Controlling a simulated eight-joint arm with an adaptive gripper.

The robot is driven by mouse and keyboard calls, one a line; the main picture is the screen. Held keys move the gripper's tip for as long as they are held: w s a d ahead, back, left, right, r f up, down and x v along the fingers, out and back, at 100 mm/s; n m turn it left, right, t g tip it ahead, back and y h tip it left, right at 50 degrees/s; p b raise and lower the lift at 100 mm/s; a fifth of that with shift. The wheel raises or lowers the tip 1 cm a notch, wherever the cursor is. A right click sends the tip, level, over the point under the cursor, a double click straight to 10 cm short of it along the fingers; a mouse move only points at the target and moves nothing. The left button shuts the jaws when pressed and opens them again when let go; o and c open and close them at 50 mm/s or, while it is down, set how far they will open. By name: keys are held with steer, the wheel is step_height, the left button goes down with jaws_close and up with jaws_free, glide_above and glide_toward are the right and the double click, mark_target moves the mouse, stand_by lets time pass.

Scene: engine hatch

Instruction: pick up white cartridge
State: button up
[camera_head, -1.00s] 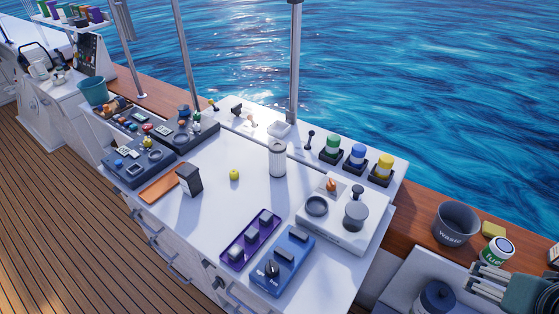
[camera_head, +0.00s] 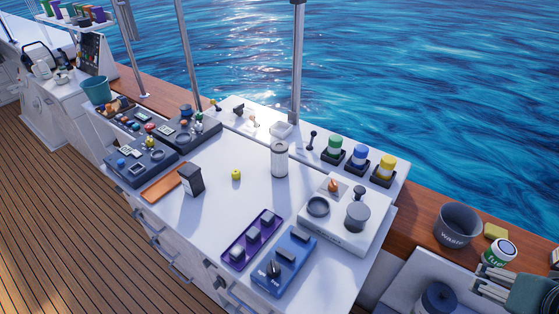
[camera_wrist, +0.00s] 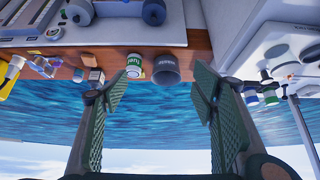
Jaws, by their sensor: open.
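The white cartridge (camera_head: 279,160) is an upright white cylinder with a grey top, standing on the white counter (camera_head: 215,215) near its middle in the head view. My gripper (camera_head: 497,288) is at the lower right edge of the head view, well apart from the cartridge and partly cut off by the frame. In the wrist view my gripper (camera_wrist: 160,92) has its two green ribbed fingers wide apart with nothing between them. I cannot make out the cartridge in the wrist view.
Right of the cartridge are a white console (camera_head: 340,232) and green, blue and yellow-banded cylinders in dark holders. In front are a purple tray (camera_head: 252,241), a blue box (camera_head: 284,262), a dark box (camera_head: 191,180) and a small yellow object (camera_head: 236,174). A waste bin (camera_head: 457,222) and fuel can (camera_head: 499,252) stand near my gripper.

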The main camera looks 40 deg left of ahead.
steer(key=w+a+r+n+g+y+p, duration=0.1)
steer(key=w+a+r+n+g+p, duration=0.4)
steer(key=w+a+r, duration=1.15)
steer(key=n+g+h+p, duration=0.15)
steer(key=n+p, duration=0.45)
steer(key=n, duration=0.7)
glide_above(279, 146)
step_height(279, 146, down, 12)
steer(key=shift+g+y, duration=0.25)
steer(key=shift+g, duration=0.1)
step_height(279, 146, down, 15)
steer(key=shift+a+f, duration=0.1)
steer(key=shift+f, duration=0.4)
